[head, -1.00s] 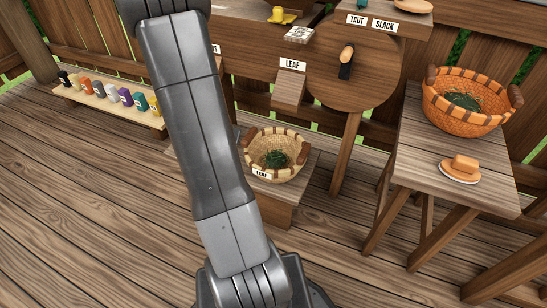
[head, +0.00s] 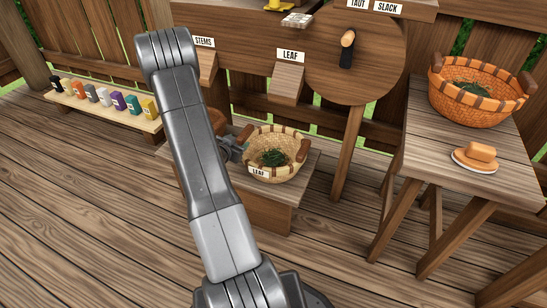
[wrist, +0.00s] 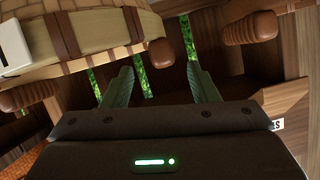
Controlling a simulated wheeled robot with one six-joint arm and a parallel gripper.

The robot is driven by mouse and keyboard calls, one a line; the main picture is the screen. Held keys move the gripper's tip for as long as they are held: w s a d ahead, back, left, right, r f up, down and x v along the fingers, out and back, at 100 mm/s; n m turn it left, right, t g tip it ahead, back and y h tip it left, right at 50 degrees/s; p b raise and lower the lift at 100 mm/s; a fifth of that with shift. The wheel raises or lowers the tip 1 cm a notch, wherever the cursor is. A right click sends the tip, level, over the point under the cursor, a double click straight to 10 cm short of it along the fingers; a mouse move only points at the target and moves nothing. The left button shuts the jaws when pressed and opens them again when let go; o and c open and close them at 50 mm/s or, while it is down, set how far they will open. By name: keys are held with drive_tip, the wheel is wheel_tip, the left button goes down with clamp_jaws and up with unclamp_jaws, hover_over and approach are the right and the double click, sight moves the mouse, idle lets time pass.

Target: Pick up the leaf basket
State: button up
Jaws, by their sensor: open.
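The leaf basket (head: 284,172) is a pale woven basket with brown bands, two brown side handles, dark green leaves inside and a white LEAF label. It stands on a low wooden bench. In the wrist view the basket (wrist: 90,50) fills the upper left, and one of its handles (wrist: 160,53) shows between and beyond my finger tips. My gripper (head: 238,149) is at the basket's left side, close to the left handle, partly behind my arm. In the wrist view my gripper (wrist: 160,82) has its two green fingers apart with nothing between them. Contact cannot be told.
Another brown handle (wrist: 250,27) shows right of the leaf basket's in the wrist view. The LEAF chute (head: 288,84) hangs above the basket. An orange basket (head: 468,108) and a plate with a tan block (head: 475,160) stand on the right table. Several small jars (head: 104,98) line a left shelf.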

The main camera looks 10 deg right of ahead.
sight(243, 137)
drive_tip(key=b+x, duration=0.2)
drive_tip(key=x, duration=0.4)
drive_tip(key=shift+w+f, duration=0.25)
drive_tip(key=shift+w, duration=0.05)
drive_tip(key=shift+r, duration=0.1)
clamp_jaws()
